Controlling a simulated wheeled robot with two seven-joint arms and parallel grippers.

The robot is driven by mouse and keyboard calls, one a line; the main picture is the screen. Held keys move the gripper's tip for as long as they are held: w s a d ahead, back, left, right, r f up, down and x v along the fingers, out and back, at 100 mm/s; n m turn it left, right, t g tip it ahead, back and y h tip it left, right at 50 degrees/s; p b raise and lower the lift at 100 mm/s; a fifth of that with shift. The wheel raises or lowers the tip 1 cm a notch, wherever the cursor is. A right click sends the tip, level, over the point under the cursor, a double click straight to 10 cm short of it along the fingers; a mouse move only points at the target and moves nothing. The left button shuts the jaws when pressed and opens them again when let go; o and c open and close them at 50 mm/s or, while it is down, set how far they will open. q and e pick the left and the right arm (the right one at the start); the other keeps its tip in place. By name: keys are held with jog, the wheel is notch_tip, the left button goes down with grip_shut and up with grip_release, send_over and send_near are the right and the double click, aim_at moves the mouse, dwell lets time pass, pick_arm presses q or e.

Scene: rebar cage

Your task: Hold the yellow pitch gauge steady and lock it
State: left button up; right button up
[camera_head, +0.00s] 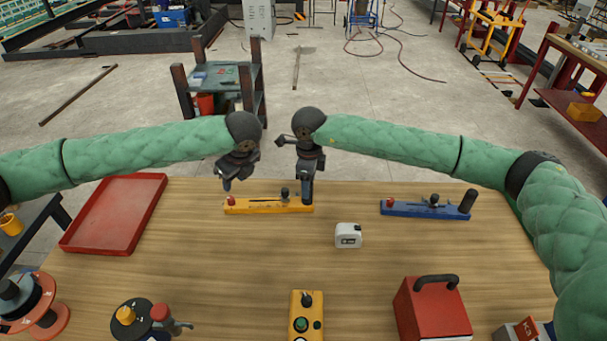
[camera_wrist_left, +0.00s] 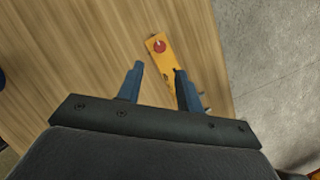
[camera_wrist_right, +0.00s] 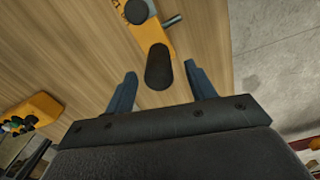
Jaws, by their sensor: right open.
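The yellow pitch gauge (camera_head: 262,207) lies on the wooden table near its far edge. It has a red knob at its left end, a black knob right of centre and a black upright handle at its right end. My left gripper (camera_head: 226,182) is open above the red-knob end; the left wrist view shows the gauge (camera_wrist_left: 160,54) beyond the parted fingers (camera_wrist_left: 160,80). My right gripper (camera_head: 306,197) is open at the handle end and hides it in the head view. In the right wrist view, the black handle (camera_wrist_right: 158,66) appears between the parted fingers (camera_wrist_right: 160,85).
A similar blue gauge (camera_head: 425,209) lies to the right. A white box-shaped device (camera_head: 348,236) sits just in front of the yellow gauge. A red tray (camera_head: 115,215) is at left; a yellow button box (camera_head: 305,318) and red case (camera_head: 432,310) stand nearer. The table's middle left is clear.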

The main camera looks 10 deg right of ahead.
jog(key=shift+f, duration=1.95)
